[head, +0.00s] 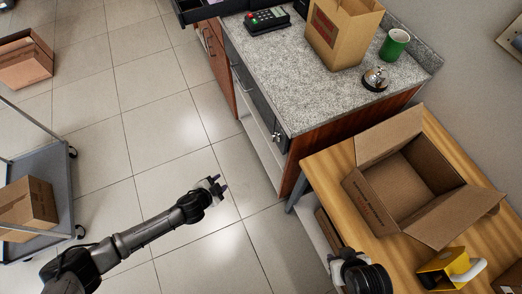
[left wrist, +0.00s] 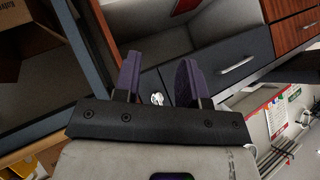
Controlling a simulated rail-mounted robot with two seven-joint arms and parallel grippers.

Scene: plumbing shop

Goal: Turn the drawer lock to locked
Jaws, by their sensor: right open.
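The drawer lock (head: 277,136) is a small silver piece on the dark drawer front (head: 259,107) of the counter, near its right end. In the left wrist view the lock (left wrist: 157,99) shows between my finger tips, farther off. My left gripper (head: 217,184) is open and empty, over the floor to the left of and below the lock in the head view, clear of the counter. Its two purple fingers (left wrist: 160,78) stand apart in the wrist view. My right gripper (head: 352,262) is at the bottom by the wooden table; its fingertips are hard to make out. The lock's exact angle is too small to read.
The granite counter (head: 290,75) carries a card terminal (head: 267,20), paper bag (head: 343,35), green cup (head: 394,44) and bell (head: 375,78). An open carton (head: 375,202) and yellow object (head: 440,268) lie on the wooden table (head: 326,166). A cart (head: 55,165) stands left. Floor between is clear.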

